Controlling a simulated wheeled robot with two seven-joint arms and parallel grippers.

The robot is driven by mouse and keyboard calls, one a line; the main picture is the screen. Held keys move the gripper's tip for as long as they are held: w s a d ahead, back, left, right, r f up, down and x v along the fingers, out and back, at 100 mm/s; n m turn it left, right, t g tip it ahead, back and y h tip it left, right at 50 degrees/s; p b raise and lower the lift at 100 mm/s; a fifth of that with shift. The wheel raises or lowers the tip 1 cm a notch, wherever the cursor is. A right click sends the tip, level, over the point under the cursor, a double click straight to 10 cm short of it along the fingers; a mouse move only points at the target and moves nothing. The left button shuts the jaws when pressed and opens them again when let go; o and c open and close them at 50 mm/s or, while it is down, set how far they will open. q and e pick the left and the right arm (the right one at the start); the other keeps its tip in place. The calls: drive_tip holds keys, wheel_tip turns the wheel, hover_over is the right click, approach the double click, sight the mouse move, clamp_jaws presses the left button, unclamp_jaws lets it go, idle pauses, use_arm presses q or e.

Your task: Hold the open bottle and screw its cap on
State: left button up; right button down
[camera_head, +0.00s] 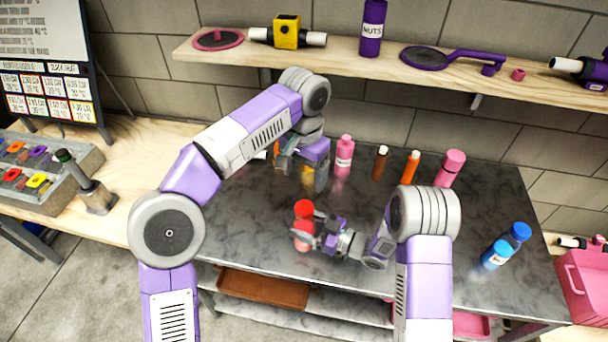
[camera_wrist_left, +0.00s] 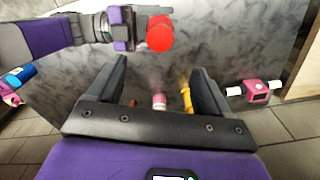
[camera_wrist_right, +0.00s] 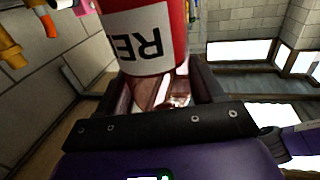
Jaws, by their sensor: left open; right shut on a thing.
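A red bottle (camera_head: 302,242) with a white label stands upright in my right gripper (camera_head: 314,231), near the front of the dark counter. In the right wrist view the bottle (camera_wrist_right: 145,20) fills the space between the fingers, its label partly readable. A round red cap (camera_head: 304,207) shows at its top. The left wrist view shows this red top (camera_wrist_left: 160,33) nearly end-on; I cannot tell whether it is screwed tight. My left gripper (camera_head: 303,176) is open and empty, behind the red bottle and apart from it.
A pink bottle (camera_head: 343,160), a brown bottle (camera_head: 380,164), an orange bottle (camera_head: 410,167) and a larger pink bottle (camera_head: 450,168) stand along the back. Blue bottles (camera_head: 497,254) are at the right. A shelf (camera_head: 340,45) overhangs the back. The counter's middle right is clear.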

use_arm(q)
drive_tip(key=shift+f, duration=0.1)
drive_tip(key=s+d+f+g+h, duration=0.4)
drive_tip(key=s+f+g+h, duration=0.2)
drive_tip(key=s+f+h, duration=0.5)
drive_tip(key=s+a+f+n+t+y, duration=0.2)
drive_tip(key=f+n, duration=0.1)
drive_tip(key=f, duration=0.8)
drive_tip(key=s+a+f+n+t+y, duration=0.1)
drive_tip(key=s+a+f+n+t, duration=0.15)
drive_tip(key=f, duration=0.75)
drive_tip(key=s+a+f+n+t+y, duration=0.2)
drive_tip(key=s+a+f, duration=0.4)
drive_tip(key=a+f, duration=0.4)
drive_tip(key=shift+a+f+n+y, duration=0.35)
drive_tip(key=shift+n+y, duration=0.55)
drive_tip(key=shift+n, duration=0.35)
